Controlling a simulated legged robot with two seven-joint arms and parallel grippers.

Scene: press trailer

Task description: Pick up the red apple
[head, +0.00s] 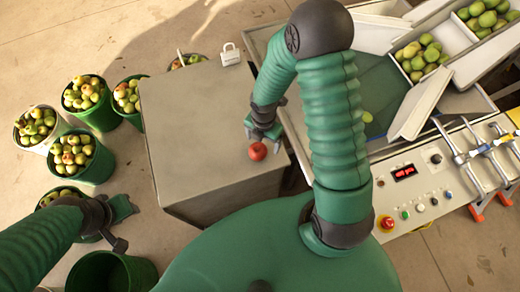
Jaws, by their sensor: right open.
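The red apple (257,151) sits on the grey top of a box-like table (195,125), near its right edge. My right gripper (262,132) is just behind the apple, its fingers pointing toward it. It is open, and I cannot tell whether a finger touches the apple. My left gripper (122,212) is low at the left, over the floor beside the table and well away from the apple. I cannot tell from this angle whether its jaws are open.
Buckets of apples (88,102) stand left of the table, and an empty green bucket (110,272) is below. A padlock-shaped object (230,54) is at the table's back edge. A press with a control panel (415,195) and fruit trays (422,58) fills the right.

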